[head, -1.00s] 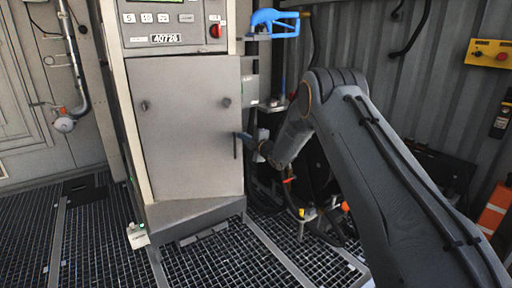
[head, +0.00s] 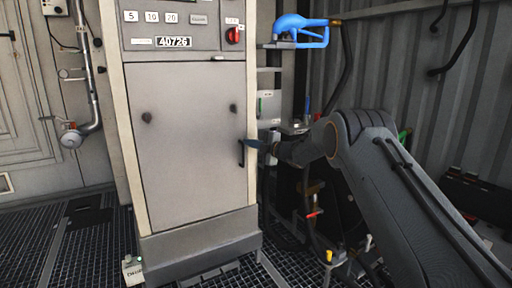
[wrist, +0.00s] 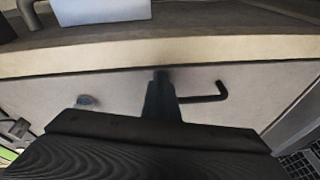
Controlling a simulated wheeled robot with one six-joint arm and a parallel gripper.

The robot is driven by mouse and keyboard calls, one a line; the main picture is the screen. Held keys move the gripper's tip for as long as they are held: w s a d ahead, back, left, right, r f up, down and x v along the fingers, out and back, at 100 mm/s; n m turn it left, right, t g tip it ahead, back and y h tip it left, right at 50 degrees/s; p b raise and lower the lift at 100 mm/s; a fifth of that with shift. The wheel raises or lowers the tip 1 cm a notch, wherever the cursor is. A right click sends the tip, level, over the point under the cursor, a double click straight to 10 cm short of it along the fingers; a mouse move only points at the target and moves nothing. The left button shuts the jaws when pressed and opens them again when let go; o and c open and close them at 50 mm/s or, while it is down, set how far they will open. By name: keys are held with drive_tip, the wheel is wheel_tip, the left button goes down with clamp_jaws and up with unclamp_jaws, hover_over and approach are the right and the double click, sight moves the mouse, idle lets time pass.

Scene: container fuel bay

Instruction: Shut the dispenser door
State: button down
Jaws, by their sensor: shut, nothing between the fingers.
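The dispenser door (head: 185,165) is a plain grey panel with two dark round knobs near its top. It looks flush in its frame, with the cream right post (head: 252,120) showing beside it. The dark bar handle (head: 241,154) is at its right edge. My gripper (head: 247,144) is shut and empty, its tip at the door's right edge by the handle's upper end. In the wrist view the shut fingers (wrist: 160,82) point at the door (wrist: 120,86), beside the bent handle (wrist: 207,95). I cannot tell whether they touch the door.
The control panel with a red knob (head: 233,35) is above the door. A blue nozzle (head: 296,27) hangs at its upper right. Hoses and fittings crowd the right side, below my arm. Grating floor (head: 95,245) lies open at the left.

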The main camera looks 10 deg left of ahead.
drive_tip(key=shift+w+d, duration=0.2)
drive_tip(key=shift+d, duration=0.05)
drive_tip(key=shift+s+r, duration=0.1)
